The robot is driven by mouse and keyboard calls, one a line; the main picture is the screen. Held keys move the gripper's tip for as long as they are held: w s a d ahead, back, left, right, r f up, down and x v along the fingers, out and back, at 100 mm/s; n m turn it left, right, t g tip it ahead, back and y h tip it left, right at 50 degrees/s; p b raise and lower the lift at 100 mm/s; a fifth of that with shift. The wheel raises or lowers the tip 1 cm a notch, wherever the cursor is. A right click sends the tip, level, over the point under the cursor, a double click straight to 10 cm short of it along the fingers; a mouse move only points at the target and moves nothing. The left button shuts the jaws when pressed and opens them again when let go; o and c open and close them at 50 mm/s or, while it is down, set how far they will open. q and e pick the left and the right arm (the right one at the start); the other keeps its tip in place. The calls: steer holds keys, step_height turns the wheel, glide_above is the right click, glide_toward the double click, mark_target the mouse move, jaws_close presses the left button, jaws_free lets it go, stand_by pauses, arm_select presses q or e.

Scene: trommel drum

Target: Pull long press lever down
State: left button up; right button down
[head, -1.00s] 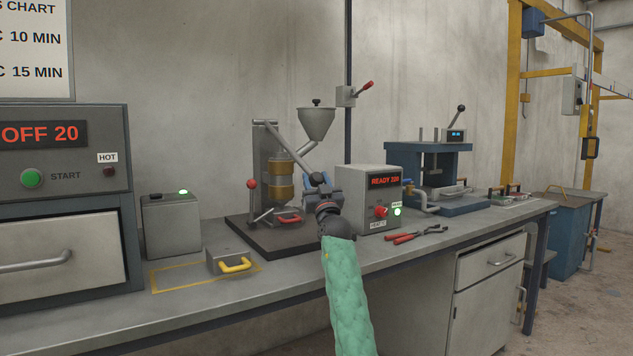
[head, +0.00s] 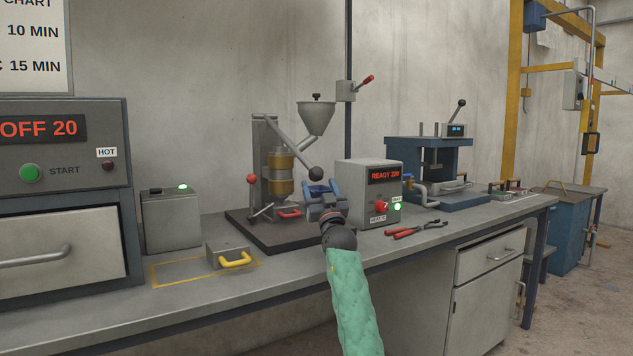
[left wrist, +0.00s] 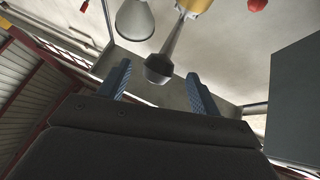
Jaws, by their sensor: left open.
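The long press lever (head: 292,144) is a grey bar on the small press. It slopes down to the right from the top of the press's column to a dark ball knob (head: 316,173). My left gripper (head: 323,188) has blue fingers and is open just below the knob. In the left wrist view the knob (left wrist: 158,70) shows beyond and between the two spread fingertips (left wrist: 158,78), with nothing gripped. Whether a finger touches the knob I cannot tell. My right gripper is not in view.
The press stands on a dark base (head: 262,232) with a hopper (head: 316,117) and a red-knobbed handle (head: 251,184). A control box (head: 368,208) reading READY is close right of my gripper. Red pliers (head: 405,232) and a yellow-handled block (head: 229,255) lie on the bench.

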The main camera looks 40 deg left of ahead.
arm_select(q)
steer(key=shift+v, duration=1.7)
steer(key=shift+a+f, duration=0.1)
